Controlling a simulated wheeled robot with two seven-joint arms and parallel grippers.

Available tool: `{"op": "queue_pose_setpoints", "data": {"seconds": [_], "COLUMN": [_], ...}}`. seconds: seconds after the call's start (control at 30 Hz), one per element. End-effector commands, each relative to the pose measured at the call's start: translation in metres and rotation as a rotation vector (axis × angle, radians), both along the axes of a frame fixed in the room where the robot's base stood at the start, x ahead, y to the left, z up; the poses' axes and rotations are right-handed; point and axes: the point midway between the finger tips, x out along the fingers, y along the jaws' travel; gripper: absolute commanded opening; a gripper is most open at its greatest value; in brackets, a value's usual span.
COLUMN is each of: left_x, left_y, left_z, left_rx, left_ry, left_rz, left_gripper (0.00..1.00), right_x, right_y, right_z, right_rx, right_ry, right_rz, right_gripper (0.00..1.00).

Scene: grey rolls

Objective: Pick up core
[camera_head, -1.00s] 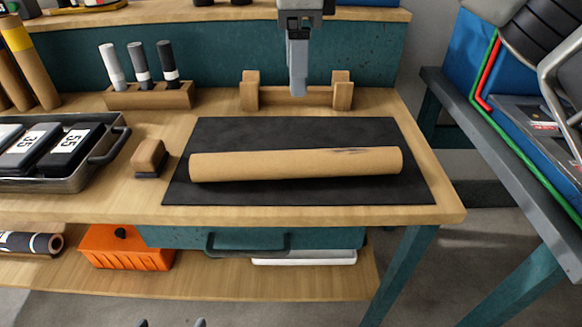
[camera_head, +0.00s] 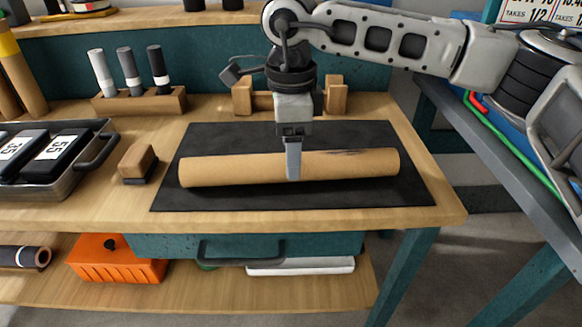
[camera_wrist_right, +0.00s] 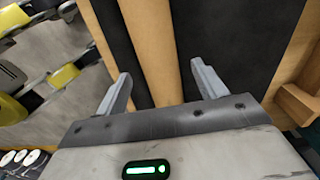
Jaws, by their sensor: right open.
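The core, a brown cardboard tube (camera_head: 225,169) with a dark smudge near its right end, lies lengthwise on a black mat (camera_head: 400,195). My right gripper (camera_head: 293,168) is over the middle of the tube, pointing down, with one finger seen in front of it. In the right wrist view the tube (camera_wrist_right: 150,35) runs between the two spread fingers of the right gripper (camera_wrist_right: 161,85). The jaws are open, with a gap showing on either side of the tube. My left gripper is out of view.
A wooden cradle (camera_head: 243,95) stands behind the mat, partly hidden by my right arm. A wooden block (camera_head: 137,160) and a metal tray (camera_head: 75,178) are to the left. A marker holder (camera_head: 140,101) stands behind them. The bench's front strip is clear.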

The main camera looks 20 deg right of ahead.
Motion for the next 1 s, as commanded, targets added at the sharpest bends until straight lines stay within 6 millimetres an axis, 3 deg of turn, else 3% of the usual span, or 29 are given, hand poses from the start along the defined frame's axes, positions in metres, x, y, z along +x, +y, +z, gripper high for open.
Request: {"op": "queue_pose_setpoints", "data": {"seconds": [0.17,0.43,0.6,1.0], "left_x": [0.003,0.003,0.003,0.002], "left_y": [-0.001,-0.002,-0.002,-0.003], "left_z": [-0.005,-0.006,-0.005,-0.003], "left_rx": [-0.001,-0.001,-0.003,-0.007], "left_ry": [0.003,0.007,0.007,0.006], "left_rz": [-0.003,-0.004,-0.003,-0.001], "left_gripper": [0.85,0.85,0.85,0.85], "right_x": [0.000,0.000,0.000,0.000], "right_y": [-0.001,0.000,0.000,0.000], "right_z": [-0.021,-0.023,-0.023,-0.018], "right_rx": [0.001,0.001,0.001,0.002], "right_ry": [0.000,-0.001,-0.001,-0.003], "right_rz": [-0.001,0.000,0.000,0.000], "right_gripper": [0.70,0.70,0.23,0.20]}}
